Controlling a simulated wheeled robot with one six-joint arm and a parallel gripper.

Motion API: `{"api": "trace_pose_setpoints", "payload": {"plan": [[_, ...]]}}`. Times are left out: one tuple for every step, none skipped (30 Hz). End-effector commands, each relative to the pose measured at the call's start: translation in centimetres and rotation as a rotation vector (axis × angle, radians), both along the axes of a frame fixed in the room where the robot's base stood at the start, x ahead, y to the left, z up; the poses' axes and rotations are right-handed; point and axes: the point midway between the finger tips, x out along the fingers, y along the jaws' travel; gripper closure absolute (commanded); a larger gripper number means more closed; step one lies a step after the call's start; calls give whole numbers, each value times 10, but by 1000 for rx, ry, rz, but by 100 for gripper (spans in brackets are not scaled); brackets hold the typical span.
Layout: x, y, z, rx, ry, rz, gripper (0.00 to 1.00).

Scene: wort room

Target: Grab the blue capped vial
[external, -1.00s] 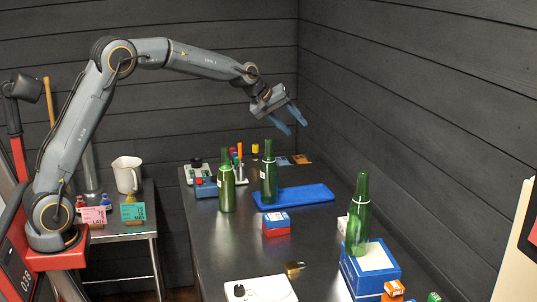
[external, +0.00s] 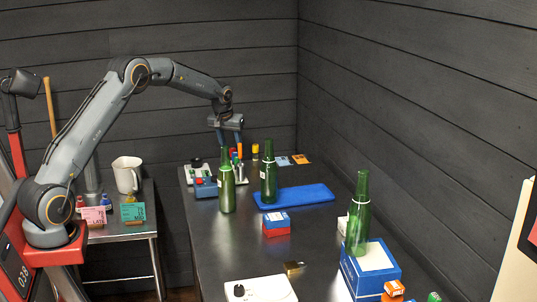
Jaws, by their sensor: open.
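A small blue cap (external: 232,150), apparently that of the blue capped vial, shows at the far end of the dark table, just behind the neck of a green bottle (external: 227,185). The vial's body is hidden by the bottle and the things beside it. A red cap (external: 235,156) is close by. My gripper (external: 230,152) points down over this group with its blue fingers apart, empty as far as I can see. One finger is partly behind the bottle neck. I cannot tell whether the fingers are around the vial or only in line with it.
A third bottle (external: 358,225) stands on a blue box (external: 385,278). A yellow-capped vial (external: 255,151) stands at the back. A blue-and-red box (external: 276,228) sits mid-table, with clear table around it.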

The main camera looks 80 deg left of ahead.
Motion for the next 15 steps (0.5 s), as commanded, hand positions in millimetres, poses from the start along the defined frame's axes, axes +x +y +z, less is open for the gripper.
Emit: {"api": "trace_pose_setpoints", "payload": {"plan": [[1, 1, -4, -2, 1, 0, 57], [2, 1, -7, -2, 1, 0, 57], [4, 2, -12, -3, 2, 0, 57], [5, 3, -16, -3, 2, 0, 57], [7, 4, -19, -2, 2, 0, 57], [9, 5, -24, -2, 2, 0, 57], [10, 6, -27, -2, 0, 0, 57], [11, 8, -31, -2, 0, 0, 57], [12, 9, -35, -2, 1, 0, 57], [13, 10, -37, -1, 0, 0, 57], [13, 11, -39, -1, 0, 0, 57], [14, 11, -42, -1, 0, 0, 57], [14, 12, -43, -1, 0, 0, 57], [14, 12, -44, -1, 0, 0, 57], [14, 12, -45, -1, 0, 0, 57]]}}
